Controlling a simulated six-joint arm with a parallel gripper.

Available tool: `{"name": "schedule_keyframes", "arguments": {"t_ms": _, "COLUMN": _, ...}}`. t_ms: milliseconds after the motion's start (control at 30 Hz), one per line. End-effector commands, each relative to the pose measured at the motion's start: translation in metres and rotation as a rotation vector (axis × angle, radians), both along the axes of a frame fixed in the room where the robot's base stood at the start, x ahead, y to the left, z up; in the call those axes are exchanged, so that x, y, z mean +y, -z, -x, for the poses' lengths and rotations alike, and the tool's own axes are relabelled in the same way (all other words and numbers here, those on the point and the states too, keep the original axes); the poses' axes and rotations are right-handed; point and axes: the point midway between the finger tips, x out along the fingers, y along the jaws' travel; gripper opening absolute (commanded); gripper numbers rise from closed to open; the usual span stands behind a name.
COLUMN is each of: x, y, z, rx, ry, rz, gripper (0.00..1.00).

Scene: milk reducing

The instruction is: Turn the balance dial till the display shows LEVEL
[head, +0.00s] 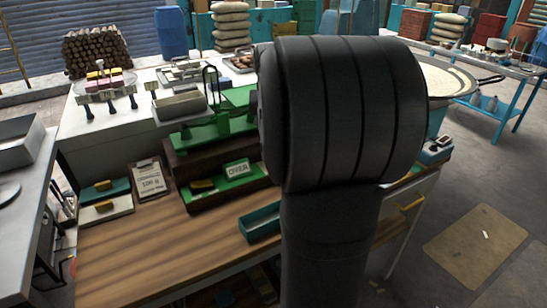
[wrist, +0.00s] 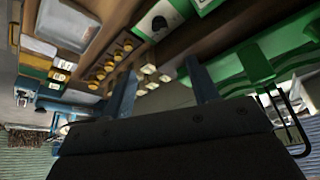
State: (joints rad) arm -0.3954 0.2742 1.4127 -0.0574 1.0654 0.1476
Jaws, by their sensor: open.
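In the head view a green balance (head: 210,132) stands on a dark wooden stand at the back of the wooden bench. A small green display (head: 237,169) on the stand's front reads OVER. My large dark arm covers the area right of the display, and no dial can be made out there. In the wrist view a dark round knob-like shape (wrist: 159,23) sits on a pale and green panel; I cannot tell if it is the balance dial. My gripper (wrist: 160,78) shows there with its two blue-grey fingers apart and nothing between them. The head view hides the gripper.
A clipboard (head: 150,181) and a teal tray (head: 262,221) lie on the bench. In the wrist view, rows of yellow weights (wrist: 102,72) and pale blocks (wrist: 151,73) lie near the fingers. The bench's front left is bare wood.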

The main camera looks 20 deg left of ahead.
Motion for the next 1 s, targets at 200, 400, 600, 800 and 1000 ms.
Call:
{"name": "schedule_keyframes", "arguments": {"t_ms": 200, "x": 0.002, "y": 0.025, "z": -0.009, "rx": 0.004, "ry": 0.005, "rz": 0.001, "gripper": 0.55}}
{"name": "schedule_keyframes", "arguments": {"t_ms": 400, "x": 0.007, "y": 0.064, "z": -0.025, "rx": 0.004, "ry": 0.004, "rz": 0.000, "gripper": 0.55}}
{"name": "schedule_keyframes", "arguments": {"t_ms": 600, "x": 0.011, "y": 0.106, "z": -0.041, "rx": 0.006, "ry": 0.004, "rz": 0.001, "gripper": 0.55}}
{"name": "schedule_keyframes", "arguments": {"t_ms": 800, "x": 0.015, "y": 0.139, "z": -0.055, "rx": 0.004, "ry": 0.004, "rz": 0.000, "gripper": 0.55}}
{"name": "schedule_keyframes", "arguments": {"t_ms": 1000, "x": 0.017, "y": 0.156, "z": -0.062, "rx": 0.001, "ry": 0.004, "rz": -0.001, "gripper": 0.55}}
